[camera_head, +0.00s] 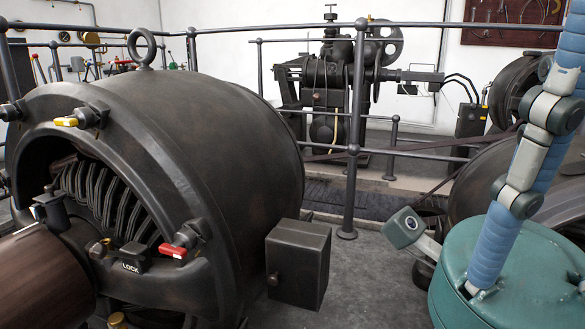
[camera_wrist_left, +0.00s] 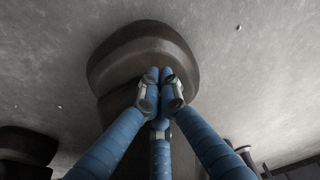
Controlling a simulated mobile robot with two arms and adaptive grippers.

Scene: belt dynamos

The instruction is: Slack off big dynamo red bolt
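The big dynamo (camera_head: 190,150) is a large dark ribbed-end drum filling the left of the head view. Its red bolt (camera_head: 173,250) sits low on the right of the front rim, with a red tab on a dark block. A yellow-tabbed bolt (camera_head: 66,121) is at the upper left of the rim. My left gripper (camera_wrist_left: 160,74) shows only in the left wrist view. Its blue fingers with grey joints meet at the tips, with nothing seen held between them. It points at a dark rounded base on the floor, away from any visible red bolt.
A dark box (camera_head: 298,264) stands by the dynamo's right side. A black LOCK label (camera_head: 132,268) lies left of the red bolt. A black railing (camera_head: 353,150) crosses behind. A green drum (camera_head: 520,275) and a blue-sleeved jointed limb occupy the right. Floor is clear between box and drum.

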